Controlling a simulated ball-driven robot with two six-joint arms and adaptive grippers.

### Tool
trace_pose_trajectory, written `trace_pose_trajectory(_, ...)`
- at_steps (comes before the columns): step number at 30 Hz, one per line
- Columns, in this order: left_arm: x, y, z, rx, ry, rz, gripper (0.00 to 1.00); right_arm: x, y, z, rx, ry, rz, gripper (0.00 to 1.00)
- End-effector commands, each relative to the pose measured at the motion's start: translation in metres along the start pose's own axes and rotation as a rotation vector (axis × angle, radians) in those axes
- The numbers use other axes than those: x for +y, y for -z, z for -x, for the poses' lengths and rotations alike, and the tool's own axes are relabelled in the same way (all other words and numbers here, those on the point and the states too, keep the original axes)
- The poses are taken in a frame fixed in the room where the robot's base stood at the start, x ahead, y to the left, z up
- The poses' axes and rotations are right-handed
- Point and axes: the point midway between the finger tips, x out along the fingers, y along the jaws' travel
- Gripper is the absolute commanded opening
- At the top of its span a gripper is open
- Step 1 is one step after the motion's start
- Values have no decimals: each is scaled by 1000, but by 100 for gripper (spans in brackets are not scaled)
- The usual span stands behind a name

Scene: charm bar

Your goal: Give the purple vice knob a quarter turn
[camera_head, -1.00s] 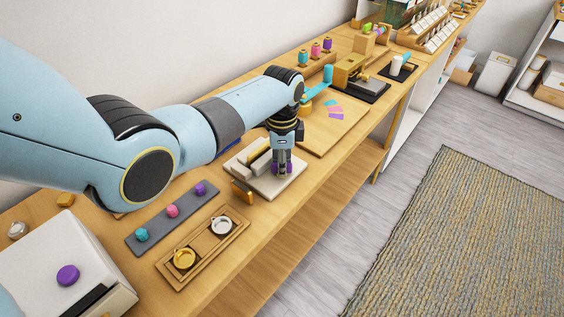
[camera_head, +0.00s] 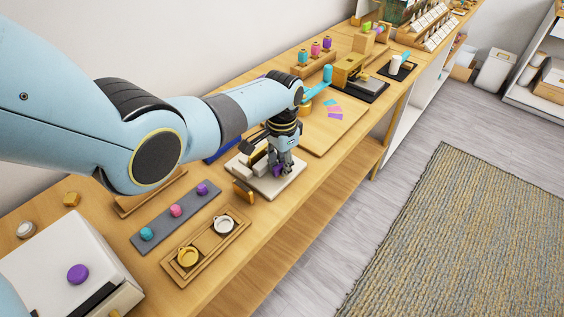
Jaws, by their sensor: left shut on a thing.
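The vice (camera_head: 260,171) is a pale block pair on a light square base plate (camera_head: 268,193) on the wooden bench. Its small purple knob (camera_head: 278,170) is at the right side of the vice and is mostly covered by my gripper. My left gripper (camera_head: 281,169) reaches down from above and is shut on the purple knob, with its fingers around it. How far the knob is turned cannot be read at this size. My right gripper is not in view.
A grey strip with teal, pink and purple knobs (camera_head: 176,211) and a wooden tray with gold and silver pieces (camera_head: 207,245) lie nearer me. Coloured cards lie on a board (camera_head: 325,128) beyond.

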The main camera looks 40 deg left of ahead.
Motion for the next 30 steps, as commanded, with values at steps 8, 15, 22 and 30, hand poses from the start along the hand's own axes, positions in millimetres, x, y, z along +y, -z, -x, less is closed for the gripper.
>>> trace_pose_trajectory(8,0,-1,1,-3,0,118,0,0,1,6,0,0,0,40)
trace_pose_trajectory(15,0,-1,0,-2,1,222,32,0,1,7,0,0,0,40)
trace_pose_trajectory(22,-2,-1,0,-1,3,220,42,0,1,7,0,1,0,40)
trace_pose_trajectory(30,-2,0,7,1,5,219,42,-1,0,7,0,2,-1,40)
